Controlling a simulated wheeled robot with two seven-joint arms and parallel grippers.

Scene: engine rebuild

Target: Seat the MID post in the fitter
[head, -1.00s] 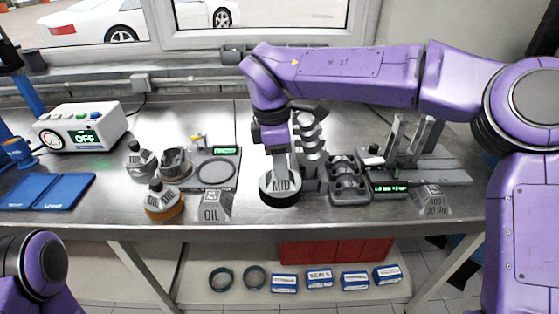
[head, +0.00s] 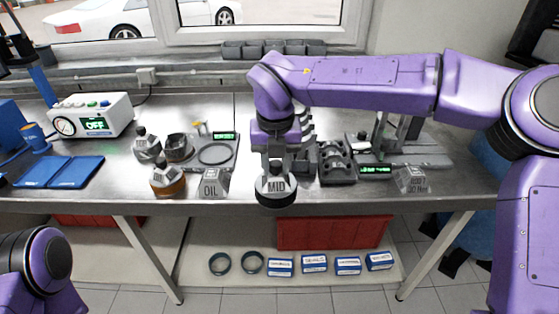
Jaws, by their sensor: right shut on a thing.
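The MID post (head: 276,188) is a grey round piece with a black base and the letters MID on its face. My right gripper (head: 276,168) is above it, shut on its top. The post is at the bench's front edge; whether its base touches the bench is unclear. No part is clearly marked as the fitter; a grey plate (head: 232,161) with a round ring and a green display, left of the post, may be it. The post is apart from that plate. My left gripper is out of view; only a left arm joint shows at lower left.
A grey-topped post (head: 147,145), an orange-based post (head: 167,181) and an OIL block (head: 212,184) stand left. A dark grey fixture (head: 337,165) and a ROD block (head: 411,180) stand right. Blue mats (head: 58,172) lie far left. Blue-and-white boxes lie on the lower shelf.

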